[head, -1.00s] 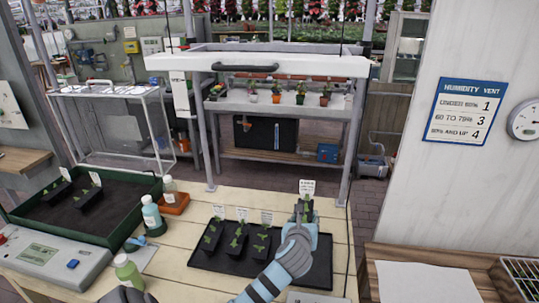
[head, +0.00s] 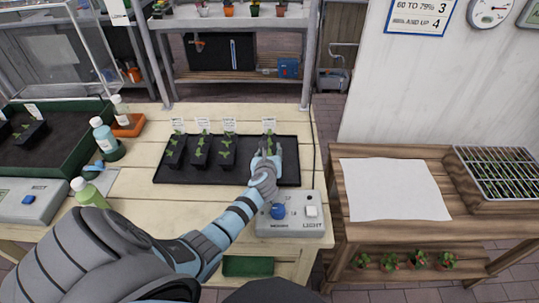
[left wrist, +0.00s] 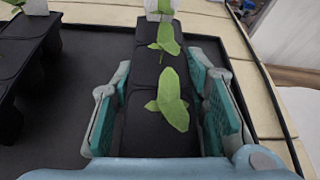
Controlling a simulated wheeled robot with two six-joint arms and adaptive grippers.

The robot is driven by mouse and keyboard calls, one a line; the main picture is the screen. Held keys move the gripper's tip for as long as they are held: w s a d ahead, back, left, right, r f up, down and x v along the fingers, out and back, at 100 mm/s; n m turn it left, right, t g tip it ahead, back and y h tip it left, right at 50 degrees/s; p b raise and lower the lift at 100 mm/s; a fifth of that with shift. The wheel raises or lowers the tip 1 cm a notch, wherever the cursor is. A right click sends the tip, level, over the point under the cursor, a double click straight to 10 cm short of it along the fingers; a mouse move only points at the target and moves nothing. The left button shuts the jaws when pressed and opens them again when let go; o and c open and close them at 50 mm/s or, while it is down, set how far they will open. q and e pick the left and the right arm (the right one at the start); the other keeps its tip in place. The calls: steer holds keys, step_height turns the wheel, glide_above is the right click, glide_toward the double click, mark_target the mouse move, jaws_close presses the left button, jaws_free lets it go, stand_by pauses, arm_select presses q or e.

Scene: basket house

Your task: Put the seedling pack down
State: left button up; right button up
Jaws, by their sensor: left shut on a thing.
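The seedling pack in my left gripper is a black strip of cells with small green seedlings and a white label (head: 269,124); its black cells (left wrist: 150,95) show in the left wrist view. My left gripper (head: 267,160) is shut on the pack, one finger on each side. The pack is upright at the right end of the black tray (head: 238,178), at or just above its floor; I cannot tell if it touches. Three similar packs (head: 200,152) stand in the tray to its left, with a gap between. My right gripper is not in view.
A control box (head: 291,215) with a blue knob stands in front of the tray. Bottles (head: 103,136) stand left of it. A green-rimmed bed (head: 75,155) is at far left. A side table (head: 395,190) with a white sheet stands right.

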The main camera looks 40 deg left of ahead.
arm_select(q)
steer(key=shift+r, duration=0.15)
steer(key=shift+w+f, duration=0.1)
steer(key=shift+f, duration=0.1)
steer(key=o, duration=1.3)
steer(key=shift+c, duration=0.2)
steer(key=shift+r, duration=0.1)
steer(key=shift+r, duration=0.2)
steer(key=p+v, duration=0.4)
steer(key=v, duration=0.7)
steer(key=shift+s+d, duration=0.15)
steer(key=shift+s, duration=0.15)
steer(key=shift+s+d+r, duration=0.1)
steer(key=shift+s, duration=0.05)
